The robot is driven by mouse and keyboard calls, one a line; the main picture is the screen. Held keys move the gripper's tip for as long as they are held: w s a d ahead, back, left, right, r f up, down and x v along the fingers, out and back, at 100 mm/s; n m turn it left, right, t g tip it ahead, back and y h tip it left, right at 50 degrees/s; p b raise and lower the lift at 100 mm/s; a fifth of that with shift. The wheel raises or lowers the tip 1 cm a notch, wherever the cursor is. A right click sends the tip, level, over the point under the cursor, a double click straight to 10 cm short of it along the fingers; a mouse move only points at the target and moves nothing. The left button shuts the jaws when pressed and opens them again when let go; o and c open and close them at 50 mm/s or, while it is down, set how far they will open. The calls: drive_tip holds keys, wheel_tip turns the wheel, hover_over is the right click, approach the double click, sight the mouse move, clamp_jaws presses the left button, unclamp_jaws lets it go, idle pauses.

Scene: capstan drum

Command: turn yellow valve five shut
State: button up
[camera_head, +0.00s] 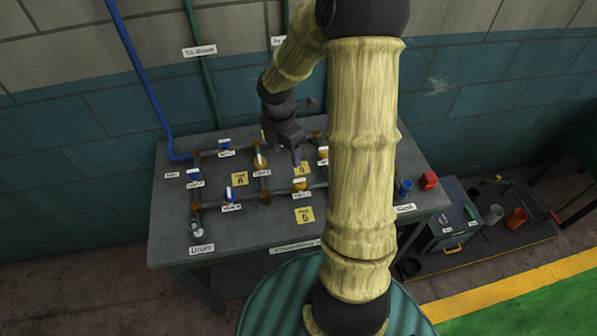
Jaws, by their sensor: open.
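Three yellow valves show on the pipework of the grey table (165,225). A second yellow valve (260,161) is on the middle pipe, and a third yellow valve (323,154) is partly hidden by my arm at the back. My gripper (296,157) is open and points down, above and behind the front yellow valve, apart from it. Its fingertips are small and dark.
Blue valves (231,194) stand on the left pipes. Yellow plates (304,215) lie on the tabletop. My arm hides part of the table's right side. The front left tabletop is mostly clear.

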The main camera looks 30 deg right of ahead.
sight(298, 179)
drive_tip(key=d+n, duration=0.1)
drive_tip(key=w+d+n+p, duration=0.1)
drive_tip(key=n, duration=0.1)
drive_tip(key=w+d+n, duration=0.1)
drive_tip(key=n, duration=0.1)
drive_tip(key=shift+w+d+r, duration=0.2)
drive_tip(key=shift+d+r, duration=0.05)
drive_tip(key=shift+d, duration=0.05)
drive_tip(key=f, duration=0.5)
drive_tip(key=f+p, duration=0.1)
drive_tip(key=f, duration=0.5)
drive_tip(key=s+f+p, duration=0.1)
drive_tip(key=f, duration=0.5)
drive_tip(key=shift+d+f, duration=0.2)
drive_tip(key=shift+d, duration=0.2)
drive_tip(key=c, duration=1)
